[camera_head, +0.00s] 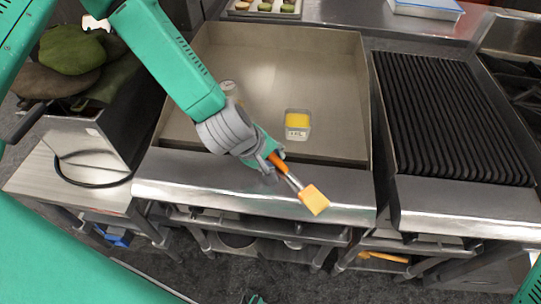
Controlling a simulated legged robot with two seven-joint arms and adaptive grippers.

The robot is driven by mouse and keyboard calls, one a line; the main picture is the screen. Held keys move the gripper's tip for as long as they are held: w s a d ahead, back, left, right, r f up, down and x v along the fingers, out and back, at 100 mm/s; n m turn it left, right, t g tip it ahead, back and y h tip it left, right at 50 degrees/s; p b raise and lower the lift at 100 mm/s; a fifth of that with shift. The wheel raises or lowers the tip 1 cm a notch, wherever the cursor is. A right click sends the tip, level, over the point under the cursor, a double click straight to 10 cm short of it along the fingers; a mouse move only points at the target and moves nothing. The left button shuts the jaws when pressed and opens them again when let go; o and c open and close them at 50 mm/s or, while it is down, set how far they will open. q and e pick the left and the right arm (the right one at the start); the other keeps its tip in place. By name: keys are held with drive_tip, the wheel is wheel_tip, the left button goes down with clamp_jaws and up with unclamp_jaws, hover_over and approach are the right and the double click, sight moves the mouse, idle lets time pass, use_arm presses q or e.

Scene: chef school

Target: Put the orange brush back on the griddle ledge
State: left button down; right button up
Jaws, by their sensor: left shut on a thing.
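The orange brush (314,199) has an orange handle, a metal neck and a pale orange head. My left gripper (275,164) is shut on its handle. The brush slants down to the right, with its head over the front griddle ledge (240,190). I cannot tell whether the head touches the ledge. The griddle (330,70) is a wide flat pan with raised walls behind the ledge. My right gripper is not clearly visible.
A small container with yellow contents (297,124) stands on the griddle. Another small round item (229,88) is partly hidden behind my arm. A ridged grill (450,120) is at the right. A metal container (95,150) stands left. The ledge's right part is clear.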

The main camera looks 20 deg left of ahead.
use_arm(q)
drive_tip(key=shift+d+f, duration=0.1)
drive_tip(key=shift+d, duration=0.4)
drive_tip(key=c, duration=1.3)
unclamp_jaws()
drive_tip(key=shift+d, duration=0.1)
drive_tip(key=shift+a, duration=0.75)
drive_tip(key=shift+s+a+r, duration=0.15)
drive_tip(key=shift+r, duration=0.05)
drive_tip(key=v, duration=0.4)
drive_tip(key=d+v, duration=0.1)
drive_tip(key=v, duration=0.1)
drive_tip(key=shift+r, duration=0.1)
drive_tip(key=shift+s+r, duration=0.15)
drive_tip(key=shift+r, duration=0.2)
drive_tip(key=shift+s+a+r, duration=0.1)
drive_tip(key=shift+a, duration=0.6)
drive_tip(key=shift+s, duration=0.15)
use_arm(e)
drive_tip(key=shift+s+d+f, duration=0.1)
drive_tip(key=shift+s+f, duration=0.05)
drive_tip(key=shift+f, duration=0.05)
